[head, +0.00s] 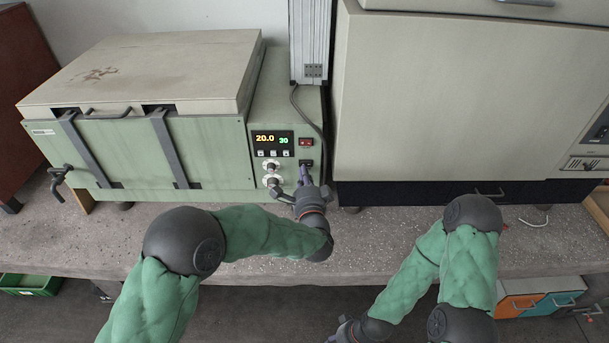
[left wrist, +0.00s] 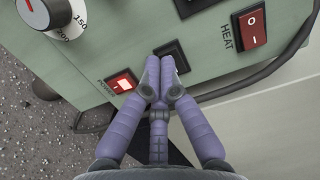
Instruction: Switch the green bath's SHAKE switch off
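The green bath (head: 221,152) stands at the left on the bench, with a control panel on its right side. In the left wrist view, a dark unlit switch (left wrist: 170,50) sits between the red HEAT switch (left wrist: 250,24) and the lit red POWER switch (left wrist: 122,83). Its label is hidden, so I cannot read SHAKE on it. My left gripper (head: 304,172) is at the panel. In the left wrist view its closed fingertips (left wrist: 161,72) overlap the dark switch's lower edge; I cannot tell whether they touch it.
The bath's display (head: 272,143) reads 20.0 and 30. Two round knobs (head: 271,166) sit left of my left gripper. A cable (head: 310,112) runs down past the switches. A large beige machine (head: 450,100) stands at the right.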

